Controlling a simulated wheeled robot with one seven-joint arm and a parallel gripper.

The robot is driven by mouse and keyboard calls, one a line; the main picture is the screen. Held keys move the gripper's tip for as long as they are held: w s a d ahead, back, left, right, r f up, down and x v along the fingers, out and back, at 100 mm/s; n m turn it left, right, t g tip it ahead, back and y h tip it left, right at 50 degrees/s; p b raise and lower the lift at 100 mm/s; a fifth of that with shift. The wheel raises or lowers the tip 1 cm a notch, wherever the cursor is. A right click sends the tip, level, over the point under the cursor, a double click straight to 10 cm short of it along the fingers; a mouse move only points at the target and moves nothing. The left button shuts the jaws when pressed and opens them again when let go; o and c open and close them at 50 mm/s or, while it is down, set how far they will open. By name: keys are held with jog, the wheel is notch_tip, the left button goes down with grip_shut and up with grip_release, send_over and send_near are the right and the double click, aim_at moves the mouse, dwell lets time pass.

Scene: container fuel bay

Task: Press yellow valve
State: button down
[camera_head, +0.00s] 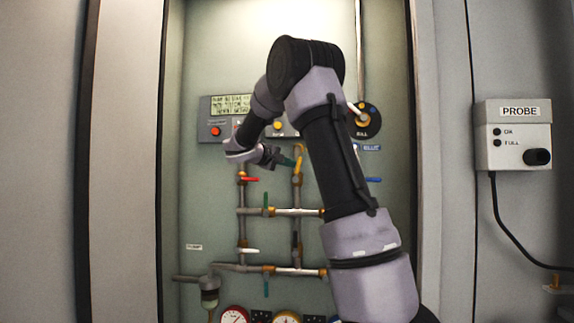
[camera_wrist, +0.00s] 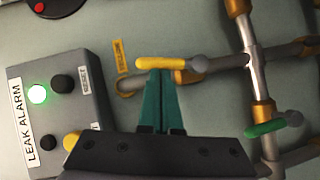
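The yellow valve handle (camera_wrist: 160,63) lies across the upper middle of the wrist view, beside a small yellow label (camera_wrist: 120,56) on the wall. It also shows in the head view (camera_head: 299,160), close to my gripper. My gripper (camera_wrist: 160,74) has teal fingers that lie side by side with only a thin line between them, so it looks shut and empty. The fingertips overlap the lower edge of the yellow handle in the wrist view. I cannot tell whether they touch it. In the head view my gripper (camera_head: 286,161) is partly hidden by my wrist.
A grey leak alarm box (camera_wrist: 60,120) with a lit green lamp stands left in the wrist view. A green valve handle (camera_wrist: 265,128) is at the right. The head view shows a red handle (camera_head: 250,180), several pipes, gauges (camera_head: 234,317) and a probe box (camera_head: 514,145).

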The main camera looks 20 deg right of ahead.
jog(key=s+d+f+m+t+y, duration=0.2)
jog(key=d+m+y, duration=0.3)
jog(key=m+y, duration=0.3)
jog(key=shift+s+d+f+t, duration=0.25)
jog(key=shift+s+d+t, duration=0.1)
jog(key=shift+s, duration=0.55)
jog(key=shift+d+f, duration=0.1)
jog(key=shift+f, duration=0.05)
dwell(0.4)
jog(key=s+a+r, duration=0.5)
jog(key=s+r, duration=0.2)
jog(key=r, duration=0.2)
jog(key=shift+s+r, duration=0.3)
